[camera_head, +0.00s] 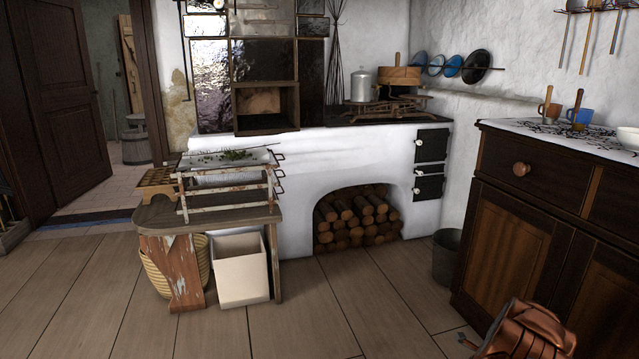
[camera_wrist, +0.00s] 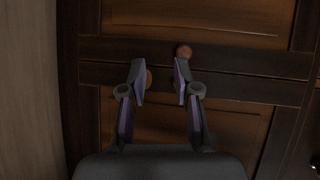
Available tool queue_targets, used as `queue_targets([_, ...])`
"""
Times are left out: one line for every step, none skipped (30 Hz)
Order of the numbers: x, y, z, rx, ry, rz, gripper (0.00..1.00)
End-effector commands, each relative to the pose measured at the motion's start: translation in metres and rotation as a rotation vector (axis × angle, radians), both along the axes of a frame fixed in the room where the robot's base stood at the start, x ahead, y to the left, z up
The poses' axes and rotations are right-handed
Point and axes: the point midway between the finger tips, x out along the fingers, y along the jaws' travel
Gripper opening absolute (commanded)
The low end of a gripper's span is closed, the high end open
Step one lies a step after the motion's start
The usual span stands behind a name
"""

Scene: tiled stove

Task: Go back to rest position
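My gripper (camera_wrist: 160,78) shows in the wrist view with its two fingers apart and nothing between them. Behind the fingers is the dark wooden front of a cabinet, with a round knob (camera_wrist: 184,51) near the right fingertip and another knob (camera_wrist: 148,77) partly hidden by the left finger. I cannot tell whether the fingers touch the knobs. In the head view a copper-brown part of my arm shows at the bottom right, in front of the dark cabinet (camera_head: 502,243). The gripper fingers are not clear there.
A white tiled stove (camera_head: 300,170) with a log niche (camera_head: 357,222) stands at the back. A bench (camera_head: 208,218) with a white bin (camera_head: 240,270) is at left. A dark bucket (camera_head: 447,256) stands beside the cabinet. The plank floor (camera_head: 330,310) in front is clear.

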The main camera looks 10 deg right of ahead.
Motion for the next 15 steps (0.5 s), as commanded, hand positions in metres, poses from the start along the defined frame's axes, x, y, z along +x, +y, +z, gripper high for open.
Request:
queue_targets([0.018,0.016,0.03,0.02,0.027,0.045,0.31])
queue_targets([0.026,0.025,0.04,0.03,0.046,0.071,0.31])
queue_targets([0.037,0.038,0.052,0.046,0.073,0.107,0.31])
queue_targets([0.045,0.047,0.061,0.054,0.094,0.134,0.31])
queue_targets([0.052,0.057,0.069,0.065,0.116,0.161,0.31])
queue_targets([0.062,0.071,0.082,0.075,0.143,0.199,0.31])
queue_targets([0.069,0.082,0.093,0.08,0.165,0.229,0.31])
queue_targets([0.075,0.093,0.102,0.088,0.187,0.259,0.31])
queue_targets([0.082,0.107,0.115,0.092,0.216,0.297,0.31])
queue_targets([0.087,0.118,0.124,0.099,0.239,0.327,0.31])
queue_targets([0.091,0.129,0.135,0.1,0.259,0.356,0.31])
queue_targets([0.096,0.144,0.147,0.105,0.291,0.397,0.31])
queue_targets([0.099,0.155,0.157,0.108,0.313,0.428,0.31])
queue_targets([0.102,0.167,0.167,0.106,0.336,0.459,0.31])
queue_targets([0.105,0.183,0.18,0.108,0.368,0.501,0.31])
